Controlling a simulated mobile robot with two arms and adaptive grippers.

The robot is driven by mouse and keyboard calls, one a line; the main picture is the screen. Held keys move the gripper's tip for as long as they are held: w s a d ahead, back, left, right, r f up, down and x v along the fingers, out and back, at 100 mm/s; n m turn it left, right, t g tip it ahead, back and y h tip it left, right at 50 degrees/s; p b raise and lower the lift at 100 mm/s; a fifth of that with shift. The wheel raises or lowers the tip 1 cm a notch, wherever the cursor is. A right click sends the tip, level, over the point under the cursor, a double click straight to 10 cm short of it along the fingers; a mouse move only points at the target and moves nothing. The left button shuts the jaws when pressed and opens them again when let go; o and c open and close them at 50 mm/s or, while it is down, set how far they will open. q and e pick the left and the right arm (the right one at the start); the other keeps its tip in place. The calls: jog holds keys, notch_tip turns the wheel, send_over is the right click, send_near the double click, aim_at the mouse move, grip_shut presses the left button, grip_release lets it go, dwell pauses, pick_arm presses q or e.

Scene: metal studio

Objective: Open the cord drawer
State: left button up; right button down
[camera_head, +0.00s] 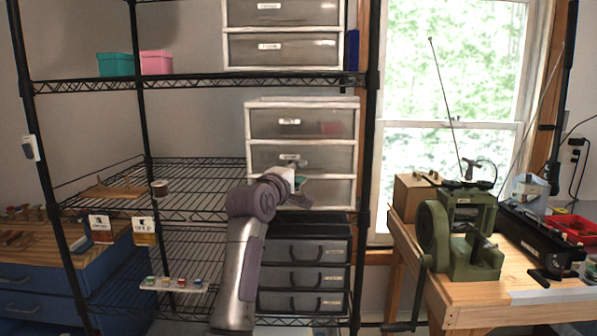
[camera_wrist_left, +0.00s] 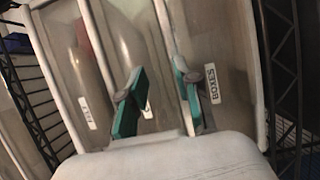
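A white drawer unit with three smoky, see-through drawers stands on the middle shelf of the rack. Its top drawer (camera_head: 320,122), middle drawer (camera_head: 335,158) and bottom drawer (camera_head: 335,192) all look shut. Each carries a small white label; I cannot surely read which one says cord. My left gripper (camera_head: 298,184) is in front of the middle and bottom drawers. In the left wrist view, its teal fingers (camera_wrist_left: 160,103) are apart, near the middle drawer's label (camera_wrist_left: 147,110) and the bottom drawer's label (camera_wrist_left: 212,83). Nothing shows between them; contact is unclear. My right gripper is out of view.
A dark drawer unit (camera_head: 305,277) stands below, and another white unit (camera_head: 284,48) above. Black rack posts (camera_head: 371,120) flank the shelves. A wooden bench (camera_head: 470,295) with a green machine (camera_head: 460,235) is at right, and a blue cabinet (camera_head: 40,285) at left.

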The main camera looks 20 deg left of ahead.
pick_arm(q)
jog(key=shift+w, duration=0.1)
grip_shut()
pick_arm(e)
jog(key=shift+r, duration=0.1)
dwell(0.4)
